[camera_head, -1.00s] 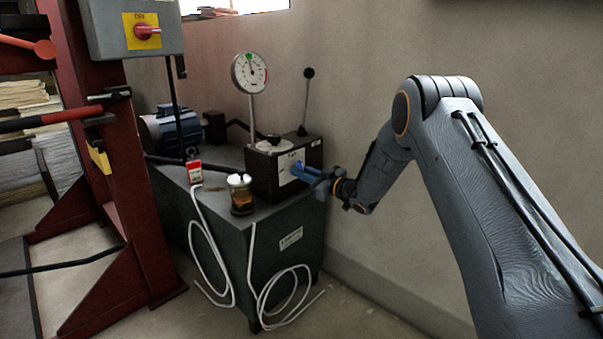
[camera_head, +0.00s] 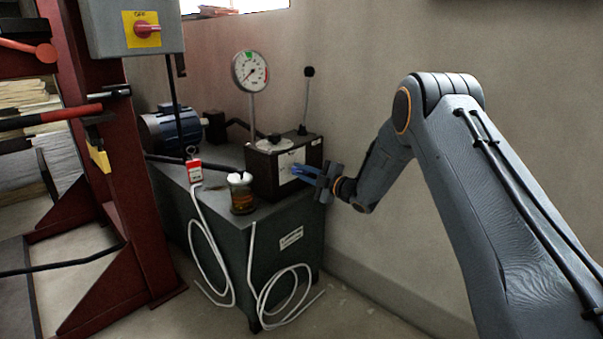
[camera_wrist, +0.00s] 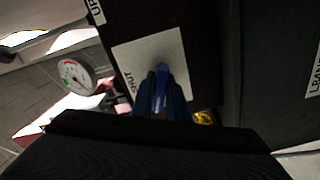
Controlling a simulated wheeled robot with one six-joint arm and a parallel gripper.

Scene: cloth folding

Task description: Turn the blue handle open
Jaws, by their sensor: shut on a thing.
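The blue handle (camera_wrist: 161,82) sits on a white label plate on the front of a dark box (camera_head: 262,172). My gripper (camera_head: 301,171) is shut on the handle, with a finger on either side of it in the wrist view (camera_wrist: 161,95). The plate (camera_wrist: 150,58) carries the word "SHUT" beside the handle. In the head view the fingers cover most of the handle, so its exact angle is hard to tell there.
A round gauge (camera_head: 250,72) and a black-knobbed lever (camera_head: 308,90) rise from the box. A jar (camera_head: 240,194) and a red tag (camera_head: 194,170) are left of it on the grey cabinet (camera_head: 290,262). A red frame (camera_head: 130,190) stands further left.

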